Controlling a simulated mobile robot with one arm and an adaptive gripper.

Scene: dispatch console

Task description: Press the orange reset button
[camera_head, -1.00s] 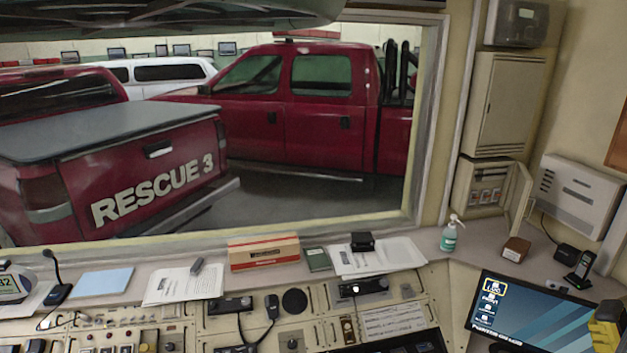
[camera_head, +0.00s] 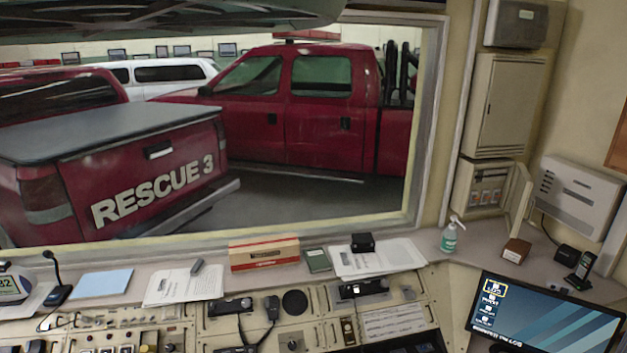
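The beige console (camera_head: 222,325) runs along the bottom of the head view, cut off by the lower edge. Small buttons, knobs and switches sit at its lower left. A yellow button (camera_head: 148,347) shows at the very bottom edge there. I cannot pick out a button that is clearly the orange reset button; the buttons are small and partly cut off. My gripper is not in view.
On the ledge are a microphone (camera_head: 58,290), papers (camera_head: 183,286), an orange-and-white box (camera_head: 263,254) and a sanitizer bottle (camera_head: 449,238). A monitor (camera_head: 545,312) stands at the lower right. A handheld radio microphone (camera_head: 272,307) lies on the console. A window is behind.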

